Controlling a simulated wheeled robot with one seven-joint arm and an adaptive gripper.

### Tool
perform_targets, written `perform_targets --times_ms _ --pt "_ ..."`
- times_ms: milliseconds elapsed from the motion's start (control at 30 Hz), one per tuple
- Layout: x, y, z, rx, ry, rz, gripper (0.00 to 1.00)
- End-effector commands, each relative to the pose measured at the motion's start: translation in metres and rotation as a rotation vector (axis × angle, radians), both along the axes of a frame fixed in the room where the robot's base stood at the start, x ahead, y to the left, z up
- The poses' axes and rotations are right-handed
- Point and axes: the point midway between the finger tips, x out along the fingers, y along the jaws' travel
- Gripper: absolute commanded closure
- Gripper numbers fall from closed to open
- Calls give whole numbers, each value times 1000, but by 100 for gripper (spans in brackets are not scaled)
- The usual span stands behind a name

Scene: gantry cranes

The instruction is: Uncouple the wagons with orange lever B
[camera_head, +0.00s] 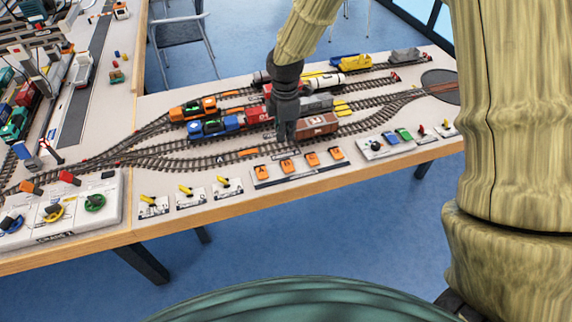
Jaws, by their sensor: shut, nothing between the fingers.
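A row of several orange levers stands on a pale strip along the near edge of the table. The second from the left (287,166) is probably lever B; its letter is too small to read surely. The leftmost orange lever (261,171) is beside it. My gripper (287,143) points down, shut and empty, just behind the levers and over or near the front track; I cannot tell its height. A brown wagon (319,124) is right of it, and a red wagon (257,116) behind a blue locomotive (214,127) is left. My gripper hides the space between these wagons.
Yellow levers (186,190) stand left of the orange row. An orange locomotive (193,109) and a grey wagon (317,102) stand on tracks farther back. A control box (110,222) is at the left.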

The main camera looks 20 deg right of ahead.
Motion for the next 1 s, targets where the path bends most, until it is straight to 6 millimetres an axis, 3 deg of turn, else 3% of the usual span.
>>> perform_targets --times_ms 467,1000 --pt "-1 0 -12 0 1 -3 100" --pt "-1 0 -78 0 3 -3 100"
